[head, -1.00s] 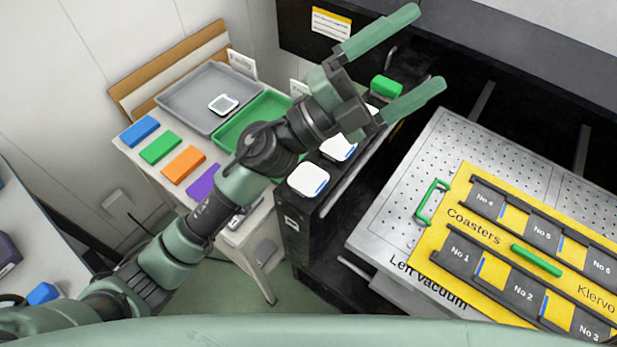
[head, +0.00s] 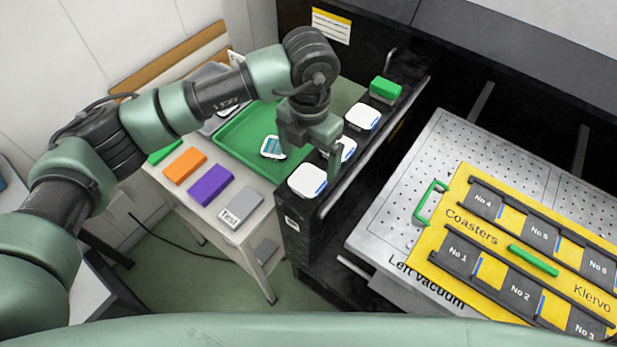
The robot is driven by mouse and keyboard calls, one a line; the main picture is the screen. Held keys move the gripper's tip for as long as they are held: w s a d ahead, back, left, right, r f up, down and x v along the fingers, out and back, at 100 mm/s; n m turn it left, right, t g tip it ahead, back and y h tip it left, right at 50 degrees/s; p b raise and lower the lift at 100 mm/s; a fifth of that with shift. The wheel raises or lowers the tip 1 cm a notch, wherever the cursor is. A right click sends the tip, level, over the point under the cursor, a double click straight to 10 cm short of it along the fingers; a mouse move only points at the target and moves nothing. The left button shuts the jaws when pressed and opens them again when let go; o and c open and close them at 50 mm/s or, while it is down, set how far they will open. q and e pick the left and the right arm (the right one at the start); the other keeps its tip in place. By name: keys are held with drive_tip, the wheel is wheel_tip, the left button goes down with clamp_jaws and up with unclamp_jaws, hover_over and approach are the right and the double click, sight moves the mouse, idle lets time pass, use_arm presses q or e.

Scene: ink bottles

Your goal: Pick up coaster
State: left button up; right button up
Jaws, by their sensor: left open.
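My left gripper (head: 309,163) is open and points down, with its fingers near the border between the green tray (head: 236,162) and the black ledge. A coaster with a teal print (head: 270,149) lies in the green tray, close to the left finger and partly behind it. On the black ledge are white coasters with blue edges: a near one (head: 307,181), a middle one (head: 349,150) partly hidden by the right finger, and a far one (head: 362,117). I cannot tell whether the fingers touch any coaster. My right gripper is out of view.
A green block (head: 385,89) stands at the ledge's far end. Orange (head: 184,165), purple (head: 211,185) and grey "Test" (head: 241,207) blocks line the side table's front. Right of the ledge, a perforated metal bed (head: 409,180) carries a yellow coaster jig (head: 440,262) with numbered slots.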

sight(311, 176)
use_arm(q)
drive_tip(key=f, duration=0.1)
drive_tip(key=f+p, duration=0.1)
drive_tip(key=f, duration=0.1)
drive_tip(key=f+p, duration=0.1)
drive_tip(key=shift+d+f, duration=0.25)
drive_tip(key=shift+d, duration=0.05)
drive_tip(key=shift+f, duration=0.4)
drive_tip(key=c, duration=1.6)
